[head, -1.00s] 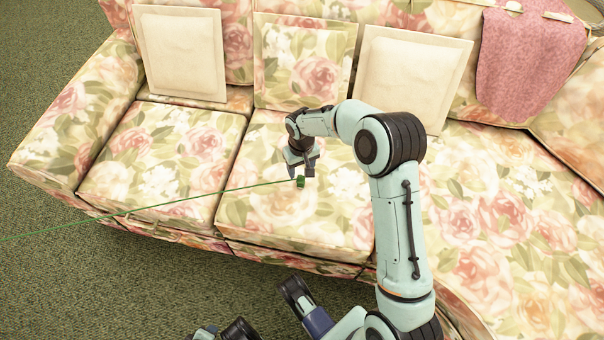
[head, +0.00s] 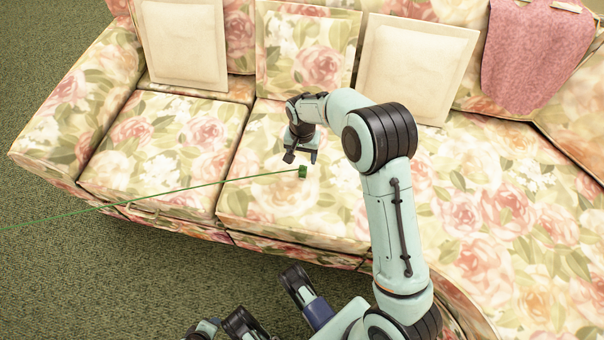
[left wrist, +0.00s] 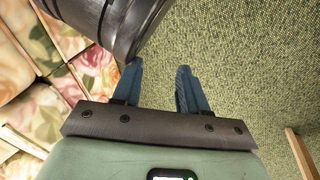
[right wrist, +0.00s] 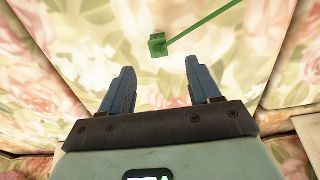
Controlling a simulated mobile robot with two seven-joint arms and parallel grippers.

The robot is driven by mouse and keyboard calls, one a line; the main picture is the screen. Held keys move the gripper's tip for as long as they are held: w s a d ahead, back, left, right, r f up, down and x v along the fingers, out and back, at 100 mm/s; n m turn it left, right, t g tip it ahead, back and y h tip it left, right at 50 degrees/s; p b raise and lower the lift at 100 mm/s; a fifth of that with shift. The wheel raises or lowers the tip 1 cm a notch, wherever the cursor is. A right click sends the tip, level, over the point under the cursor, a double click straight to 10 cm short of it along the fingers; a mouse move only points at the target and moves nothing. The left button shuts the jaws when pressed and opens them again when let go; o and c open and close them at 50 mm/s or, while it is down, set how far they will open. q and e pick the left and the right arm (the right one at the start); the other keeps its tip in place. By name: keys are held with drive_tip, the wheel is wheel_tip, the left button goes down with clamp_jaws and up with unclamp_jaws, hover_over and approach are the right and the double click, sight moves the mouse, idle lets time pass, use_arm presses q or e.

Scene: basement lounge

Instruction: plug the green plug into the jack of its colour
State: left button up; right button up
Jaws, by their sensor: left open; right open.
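The green plug (head: 302,171) is a small dark green block at the end of a thin straight green cable (head: 180,190) that runs off to the left. It appears to lie on the middle seat cushion. My right gripper (head: 302,157) is open and empty just behind the plug. In the right wrist view the plug (right wrist: 157,45) sits beyond and roughly between the open fingertips (right wrist: 160,66), apart from them. My left gripper (left wrist: 159,66) is open and empty, over the green carpet. No jack shows in any view.
The floral sofa (head: 165,150) fills most of the view. Cream pillows (head: 183,45) lean on its back, and a pink cloth (head: 535,50) hangs at the right. Green carpet (head: 60,280) lies clear in front. A dark rounded part stands close to my left fingers.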

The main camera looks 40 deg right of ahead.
wheel_tip(320, 180, down, 4)
drive_tip(key=shift+b, duration=0.45)
wheel_tip(320, 180, down, 5)
drive_tip(key=shift+s+f+b, duration=0.1)
drive_tip(key=shift+b, duration=0.95)
use_arm(q)
drive_tip(key=s+f+g, duration=0.2)
drive_tip(key=s+f, duration=0.3)
drive_tip(key=s, duration=0.1)
drive_tip(key=shift+s+a+g, duration=0.2)
drive_tip(key=shift+a+g, duration=0.1)
drive_tip(key=shift+a, duration=0.15)
use_arm(e)
drive_tip(key=shift+c, duration=0.3)
clamp_jaws()
wheel_tip(320, 180, up, 14)
drive_tip(key=r+p, duration=0.1)
drive_tip(key=p, duration=0.4)
use_arm(q)
drive_tip(key=w+d+r+t, duration=0.2)
drive_tip(key=w+r, duration=0.4)
drive_tip(key=r, duration=0.2)
drive_tip(key=shift+d+r+t+p, duration=0.25)
drive_tip(key=shift+r+t+p, duration=0.05)
drive_tip(key=shift+p, duration=0.15)
use_arm(e)
wheel_tip(320, 180, up, 5)
hover_over(303, 169)
drive_tip(key=shift+r, duration=0.15)
